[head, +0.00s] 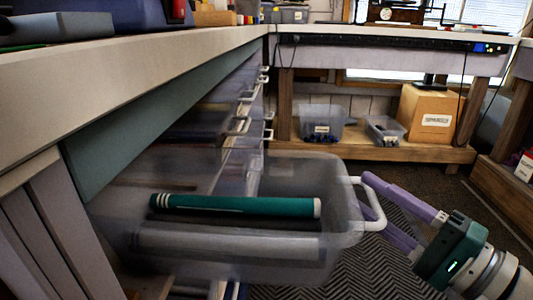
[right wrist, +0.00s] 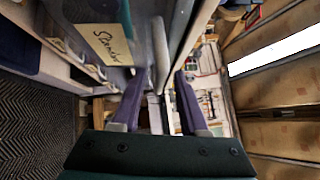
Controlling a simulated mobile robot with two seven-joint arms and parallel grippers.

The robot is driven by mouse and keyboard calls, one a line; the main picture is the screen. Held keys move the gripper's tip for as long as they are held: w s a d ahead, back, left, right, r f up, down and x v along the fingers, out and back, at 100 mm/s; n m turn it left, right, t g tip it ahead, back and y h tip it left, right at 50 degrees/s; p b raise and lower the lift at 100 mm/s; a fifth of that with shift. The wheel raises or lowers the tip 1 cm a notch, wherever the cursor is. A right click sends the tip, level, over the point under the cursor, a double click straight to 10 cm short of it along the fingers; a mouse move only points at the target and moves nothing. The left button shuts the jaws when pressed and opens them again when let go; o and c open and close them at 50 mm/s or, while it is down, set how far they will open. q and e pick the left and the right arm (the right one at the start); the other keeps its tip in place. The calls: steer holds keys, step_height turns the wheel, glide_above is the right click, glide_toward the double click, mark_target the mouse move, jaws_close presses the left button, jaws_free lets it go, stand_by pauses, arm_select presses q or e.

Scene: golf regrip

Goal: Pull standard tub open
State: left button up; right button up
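The translucent grey tub (head: 335,235) is out from under the bench at the lower centre of the head view, and it is blurred. A dark green golf grip with white ends (head: 235,206) lies in it. The tub has a white loop handle (head: 379,216) on its right end. My right gripper (head: 362,195) is at this handle with its purple fingers apart. In the right wrist view, my right gripper (right wrist: 160,75) has a gap between its fingertips, and a pale bar runs there; contact is unclear. A yellow label (right wrist: 105,43) shows beside it, hard to read. My left gripper is out of view.
More white-handled tubs (head: 243,110) line the bench behind. A low wooden shelf (head: 375,149) holds clear bins (head: 322,124) and a cardboard box (head: 428,112) at the back. The patterned floor mat (head: 400,275) by the tub is clear.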

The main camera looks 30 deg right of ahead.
steer(key=v, duration=1)
steer(key=shift+p, duration=0.3)
